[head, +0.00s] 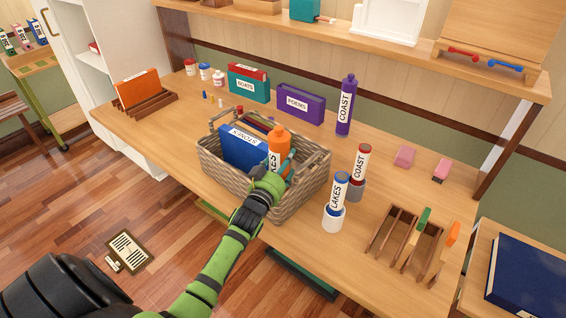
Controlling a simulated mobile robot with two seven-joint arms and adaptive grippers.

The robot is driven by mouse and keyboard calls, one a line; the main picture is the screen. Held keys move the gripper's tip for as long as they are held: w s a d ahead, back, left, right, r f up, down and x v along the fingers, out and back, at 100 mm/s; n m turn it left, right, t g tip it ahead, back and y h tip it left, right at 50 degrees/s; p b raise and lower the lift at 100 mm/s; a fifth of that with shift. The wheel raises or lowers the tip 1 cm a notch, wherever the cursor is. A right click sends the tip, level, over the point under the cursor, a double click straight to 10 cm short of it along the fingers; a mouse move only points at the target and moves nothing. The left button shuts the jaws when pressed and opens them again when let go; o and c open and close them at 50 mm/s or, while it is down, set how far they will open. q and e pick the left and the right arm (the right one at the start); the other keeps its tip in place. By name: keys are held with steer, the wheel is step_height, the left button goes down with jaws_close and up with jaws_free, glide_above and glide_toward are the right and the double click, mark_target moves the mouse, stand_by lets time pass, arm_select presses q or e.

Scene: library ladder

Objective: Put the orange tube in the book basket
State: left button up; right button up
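The orange tube (279,141) is upright, with a white label on which "KES" shows. Its top rises above the wicker book basket (301,202), and its lower part is hidden by my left gripper (272,180). My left arm reaches in over the basket's front side, and the gripper appears closed around the tube's lower part. I cannot tell whether the tube's foot touches the basket floor. A blue labelled book (243,148) stands in the basket left of the tube. My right gripper is not in view.
Two labelled tubes in round holders, LAKES (340,190) and COAST (360,163), stand right of the basket. A tall purple bottle (346,107) and a purple POEMS box (300,104) are behind. A wooden slotted rack (391,229) is at the front right.

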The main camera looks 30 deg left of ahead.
arm_select(q)
steer(key=o, duration=0.9)
steer(key=shift+r, duration=0.15)
steer(key=shift+s+r+p, duration=0.1)
steer(key=shift+r+p, duration=0.5)
steer(key=shift+r, duration=0.1)
steer(key=s+d+b, duration=0.2)
steer(key=s, duration=0.9)
steer(key=shift+s+f, duration=0.15)
steer(key=shift+s, duration=0.25)
